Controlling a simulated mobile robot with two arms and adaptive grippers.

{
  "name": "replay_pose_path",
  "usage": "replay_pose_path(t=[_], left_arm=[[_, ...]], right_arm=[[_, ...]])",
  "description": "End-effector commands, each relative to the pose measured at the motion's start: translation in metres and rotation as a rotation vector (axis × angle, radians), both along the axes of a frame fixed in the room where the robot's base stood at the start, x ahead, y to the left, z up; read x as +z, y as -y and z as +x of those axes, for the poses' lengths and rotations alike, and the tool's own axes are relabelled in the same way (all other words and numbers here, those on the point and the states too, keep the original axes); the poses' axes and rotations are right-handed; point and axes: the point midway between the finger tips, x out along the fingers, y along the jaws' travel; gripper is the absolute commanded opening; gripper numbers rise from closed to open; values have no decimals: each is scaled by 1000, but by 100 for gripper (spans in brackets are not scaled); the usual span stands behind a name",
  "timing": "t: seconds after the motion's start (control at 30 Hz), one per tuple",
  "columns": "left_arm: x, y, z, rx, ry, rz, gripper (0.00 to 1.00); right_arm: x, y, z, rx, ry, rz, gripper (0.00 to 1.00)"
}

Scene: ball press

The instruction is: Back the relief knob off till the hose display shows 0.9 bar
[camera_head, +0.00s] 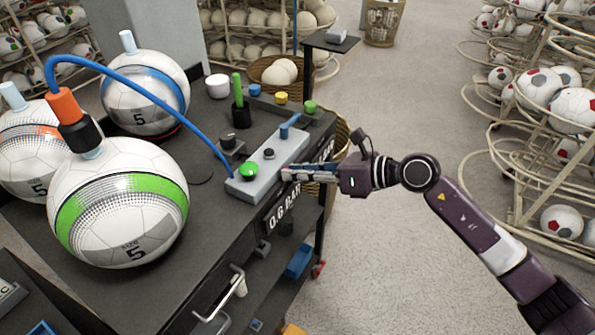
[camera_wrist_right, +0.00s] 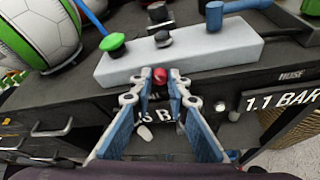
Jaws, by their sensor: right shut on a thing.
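A grey valve block (camera_head: 262,178) lies on the dark bench, also seen in the right wrist view (camera_wrist_right: 225,50). My right gripper (camera_head: 287,174) reaches its front side from the right. In the wrist view my right gripper (camera_wrist_right: 160,76) is shut on a small red knob (camera_wrist_right: 160,74), which I take for the relief knob; the fingers hide part of it. The hose display (camera_wrist_right: 283,100) reads 1.1 BAR. Another display (camera_head: 285,207) reads 0.6 BAR in the head view and is partly covered by the fingers in the wrist view. My left gripper is out of view.
A green knob (camera_head: 248,172), a small dark knob (camera_head: 269,153) and a blue lever (camera_head: 289,125) are on the block. A blue hose (camera_head: 150,86) runs from the block to a green-banded ball (camera_head: 118,205). Open floor (camera_head: 415,265) lies right of the bench.

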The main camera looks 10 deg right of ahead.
Motion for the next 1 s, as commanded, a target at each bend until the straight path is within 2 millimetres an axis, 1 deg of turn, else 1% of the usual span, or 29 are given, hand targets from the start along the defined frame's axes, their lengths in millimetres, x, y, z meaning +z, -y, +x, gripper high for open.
replay_pose_path(t=[0.37, 0.6, 0.8, 1.0], left_arm=[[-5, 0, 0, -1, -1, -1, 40], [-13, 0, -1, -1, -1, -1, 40], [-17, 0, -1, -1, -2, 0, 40], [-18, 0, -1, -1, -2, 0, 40]], right_arm=[[1, -2, -3, 0, 227, -162, 0], [0, -3, -4, 1, 346, -248, 0], [1, -4, -5, -1, 406, -291, 0], [1, -4, -5, -2, 429, -308, 0]])
